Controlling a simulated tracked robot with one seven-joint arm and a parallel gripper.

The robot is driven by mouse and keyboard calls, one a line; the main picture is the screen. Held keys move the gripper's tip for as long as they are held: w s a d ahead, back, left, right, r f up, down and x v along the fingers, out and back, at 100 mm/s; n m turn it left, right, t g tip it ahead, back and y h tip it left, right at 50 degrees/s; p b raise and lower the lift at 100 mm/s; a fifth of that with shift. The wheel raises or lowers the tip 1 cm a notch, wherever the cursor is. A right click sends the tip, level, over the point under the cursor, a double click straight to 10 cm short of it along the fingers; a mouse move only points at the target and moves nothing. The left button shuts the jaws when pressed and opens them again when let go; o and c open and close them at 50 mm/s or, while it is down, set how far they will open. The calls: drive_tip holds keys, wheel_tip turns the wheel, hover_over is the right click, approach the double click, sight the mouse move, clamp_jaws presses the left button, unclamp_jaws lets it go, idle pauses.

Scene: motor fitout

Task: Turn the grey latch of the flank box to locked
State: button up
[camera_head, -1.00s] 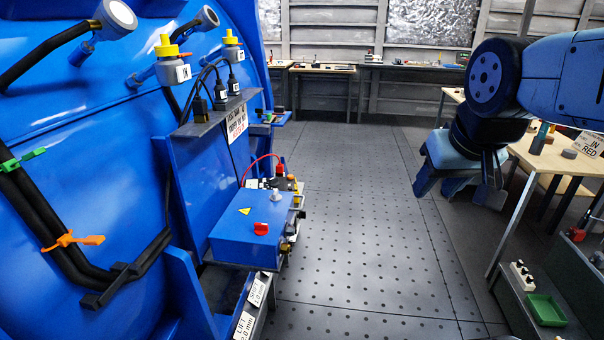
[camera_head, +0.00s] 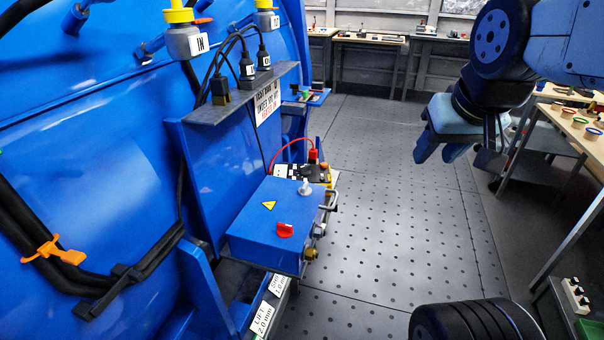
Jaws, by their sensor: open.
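The flank box (camera_head: 262,240) is a blue box on the side of the large blue machine, left of the middle. A red knob (camera_head: 285,230) and a yellow warning triangle (camera_head: 268,205) are on its top. A small light grey knob, which looks like the grey latch (camera_head: 304,188), stands at the top's far right corner. Its exact turn is too small to tell. My gripper (camera_head: 437,150) hangs in the air to the right of the box, well apart from it. It is open, with nothing seen between its fingers.
A grey shelf (camera_head: 243,93) with black plugs and cables is above the box. A red lead and small parts (camera_head: 300,172) sit just behind it. Perforated floor (camera_head: 385,215) to the right is clear. A table (camera_head: 577,127) with small cups stands at the right.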

drive_tip(key=shift+o, duration=0.2)
drive_tip(key=shift+o, duration=0.9)
drive_tip(key=shift+w, duration=0.1)
drive_tip(key=shift+o, duration=0.7)
drive_tip(key=shift+w+a+r, duration=0.1)
drive_tip(key=shift+w+a, duration=0.05)
drive_tip(key=shift+w, duration=0.15)
drive_tip(key=shift+o, duration=0.4)
drive_tip(key=w+a+n+g, duration=0.2)
drive_tip(key=w+a+n, duration=0.2)
drive_tip(key=w, duration=0.5)
drive_tip(key=shift+a+n+y, duration=0.35)
drive_tip(key=shift+n+y, duration=0.05)
drive_tip(key=shift+n, duration=0.1)
drive_tip(key=n+g, duration=0.4)
drive_tip(key=n, duration=0.5)
hover_over(305, 185)
wheel_tip(305, 185, down, 12)
drive_tip(key=shift+h, duration=0.4)
wheel_tip(305, 185, down, 13)
drive_tip(key=shift+r, duration=0.15)
